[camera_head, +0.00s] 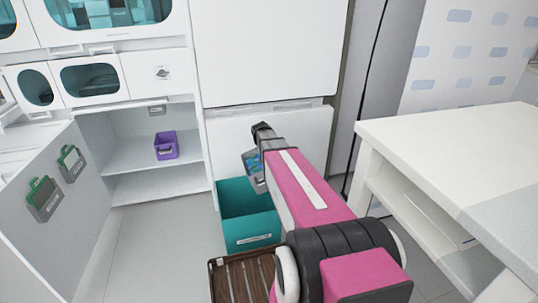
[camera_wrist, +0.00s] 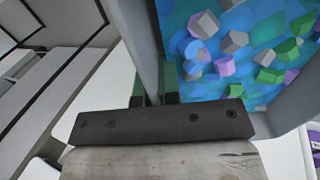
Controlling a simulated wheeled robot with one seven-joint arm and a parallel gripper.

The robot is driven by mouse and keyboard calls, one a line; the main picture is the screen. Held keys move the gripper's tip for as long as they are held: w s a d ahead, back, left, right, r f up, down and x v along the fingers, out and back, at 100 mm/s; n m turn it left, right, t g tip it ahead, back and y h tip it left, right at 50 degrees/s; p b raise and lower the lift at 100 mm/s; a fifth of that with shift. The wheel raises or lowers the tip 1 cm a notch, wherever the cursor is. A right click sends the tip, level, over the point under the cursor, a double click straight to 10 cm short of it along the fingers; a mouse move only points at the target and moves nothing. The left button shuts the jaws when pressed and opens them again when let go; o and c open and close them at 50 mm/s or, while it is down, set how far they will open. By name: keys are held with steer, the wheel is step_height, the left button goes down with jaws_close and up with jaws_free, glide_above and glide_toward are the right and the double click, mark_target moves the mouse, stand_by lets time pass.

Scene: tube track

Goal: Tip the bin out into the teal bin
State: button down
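The teal bin (camera_head: 252,232) stands open on the floor below and beside my arm. My gripper (camera_head: 262,140) is above the teal bin's far side, with its fingers hard to make out in the head view. In the wrist view my gripper (camera_wrist: 154,98) has a finger on each side of a pale bin's thin wall and is shut on it. This held bin (camera_wrist: 147,40) contains several small grey, purple and green pieces over blue. In the head view only a small part of the held bin (camera_head: 250,160) shows beside the gripper; my arm hides the rest.
A brown slatted crate (camera_head: 215,284) lies in front of the teal bin, partly behind my arm. A purple bin (camera_head: 166,146) sits on a shelf in the open white cabinet at left. A white table (camera_head: 450,140) stands at right. Floor is clear left of the teal bin.

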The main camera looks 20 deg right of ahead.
steer(key=shift+d+f, duration=0.25)
steer(key=shift+f, duration=0.2)
step_height(320, 180, up, 6)
steer(key=a+h, duration=0.3)
steer(key=h, duration=0.3)
steer(key=a+h, duration=0.7)
steer(key=a+r+h, duration=0.1)
steer(key=a+h, duration=0.2)
steer(key=shift+w+a, duration=0.1)
steer(key=shift+a, duration=0.15)
steer(key=a+h, duration=0.3)
steer(key=a, duration=0.1)
steer(key=shift+h, duration=0.4)
steer(key=shift+r, duration=0.1)
stand_by(3.6)
